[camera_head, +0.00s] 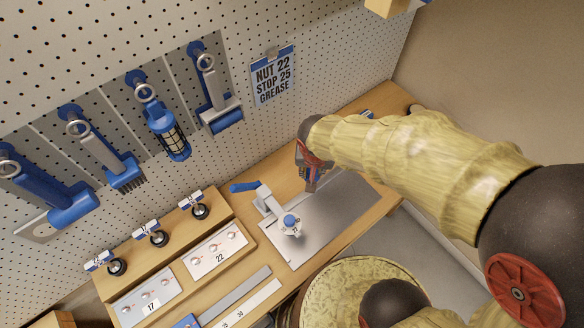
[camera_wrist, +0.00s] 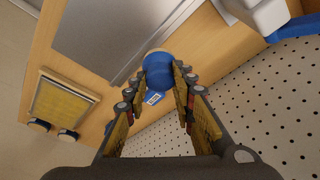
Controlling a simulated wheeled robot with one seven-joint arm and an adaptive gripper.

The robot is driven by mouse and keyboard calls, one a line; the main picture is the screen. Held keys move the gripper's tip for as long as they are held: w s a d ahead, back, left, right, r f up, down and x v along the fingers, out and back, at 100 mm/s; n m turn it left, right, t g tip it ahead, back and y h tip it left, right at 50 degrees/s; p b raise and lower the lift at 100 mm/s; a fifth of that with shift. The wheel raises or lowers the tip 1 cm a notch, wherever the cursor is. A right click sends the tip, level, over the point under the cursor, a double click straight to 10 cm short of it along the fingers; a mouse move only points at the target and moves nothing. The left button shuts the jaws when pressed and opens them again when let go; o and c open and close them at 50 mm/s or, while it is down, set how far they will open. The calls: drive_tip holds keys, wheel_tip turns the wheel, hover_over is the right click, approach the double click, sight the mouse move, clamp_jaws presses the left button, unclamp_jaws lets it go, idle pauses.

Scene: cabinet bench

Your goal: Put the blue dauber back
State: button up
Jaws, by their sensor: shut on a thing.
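The blue dauber (camera_wrist: 158,70) is a rounded blue piece between my fingertips in the wrist view. My gripper (camera_wrist: 160,85) is shut on it, and the fingers hide part of its sides. A small blue-and-white label (camera_wrist: 153,97) shows just below it. In the head view my gripper (camera_head: 311,184) is over the bench by the back edge of the grey plate (camera_head: 345,205); the dauber cannot be made out there. In the wrist view a yellow pad (camera_wrist: 62,97) lies in a wooden frame, with two dark blue-topped pieces beside it.
Tools hang on the pegboard (camera_head: 300,25), beside a sign (camera_head: 273,76). Gauge rings stand on a wooden block (camera_head: 170,245) at left.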

drive_tip(key=w+a+f, duration=0.1)
drive_tip(key=w+f, duration=0.1)
drive_tip(key=w+a+f+b, duration=0.1)
drive_tip(key=w+f, duration=0.1)
drive_tip(key=w+a+f, duration=0.2)
drive_tip(key=w+f, duration=0.1)
drive_tip(key=shift+a, duration=0.1)
drive_tip(key=shift+s+a+b+x, duration=0.1)
drive_tip(key=shift+b+x, duration=0.2)
drive_tip(key=shift+x, duration=0.6)
drive_tip(key=shift+s+a+b+x, duration=0.15)
drive_tip(key=shift+b+x, duration=0.15)
drive_tip(key=shift+x, duration=0.65)
drive_tip(key=shift+f, duration=0.1)
drive_tip(key=shift+f, duration=0.1)
drive_tip(key=o, duration=1)
drive_tip(key=shift+o, duration=0.4)
drive_tip(key=p+v, duration=0.2)
drive_tip(key=v, duration=1)
drive_tip(key=shift+r, duration=0.25)
